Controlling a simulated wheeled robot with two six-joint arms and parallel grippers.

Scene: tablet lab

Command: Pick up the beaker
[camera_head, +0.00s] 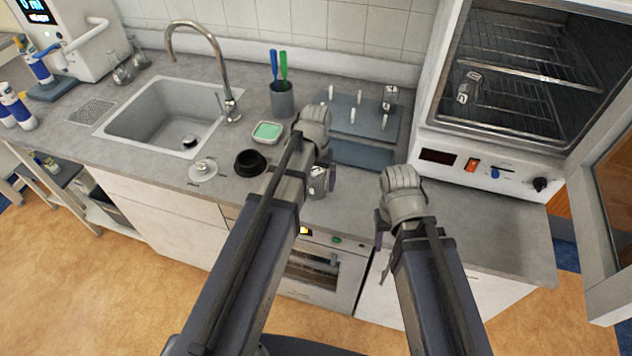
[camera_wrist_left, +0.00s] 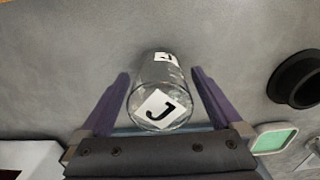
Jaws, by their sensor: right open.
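A clear glass beaker (camera_head: 317,184) with a white "J" label stands on the grey counter near its front edge, partly hidden by my left gripper in the head view. In the left wrist view, the beaker (camera_wrist_left: 160,98) is between the two purple fingers of my left gripper (camera_wrist_left: 160,78). A gap shows on each side of the glass, so the left gripper is open around it. My right gripper (camera_head: 381,225) is open and empty over the counter, to the right of the beaker.
A black round holder (camera_head: 250,163) and a green-topped dish (camera_head: 267,131) lie left of the beaker. A pegged rack (camera_head: 350,118) with another glass stands behind. An open oven (camera_head: 490,165) holding a labelled glass (camera_head: 468,87) is at right. The sink (camera_head: 160,112) is left.

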